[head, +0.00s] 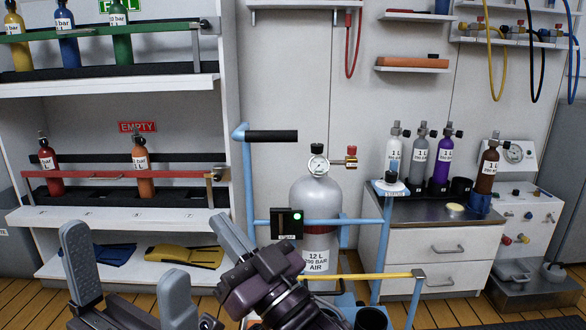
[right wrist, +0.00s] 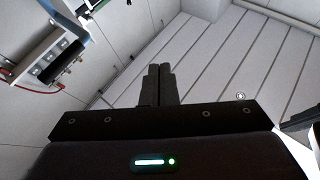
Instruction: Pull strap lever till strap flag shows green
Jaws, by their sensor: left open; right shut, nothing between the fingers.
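The grey cylinder (head: 316,196) stands on the blue trolley (head: 249,185), with a red strap (head: 322,226) around its middle. A black box (head: 286,224) sits on the trolley's crossbar in front of the strap. It has a pale slotted part and a bright green spot (head: 298,215). I cannot make out a separate lever. My right gripper (head: 222,228) is shut and empty just left of and below the box; its fingers also show pressed together in the right wrist view (right wrist: 157,85). My left gripper (head: 125,252) is open and empty at lower left.
A shelf rack (head: 110,88) with small cylinders stands at the left. A yellow bar (head: 365,277) crosses the trolley's front low down. A drawer cabinet (head: 448,245) with more cylinders stands at right. Wall shelves with hoses hang behind.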

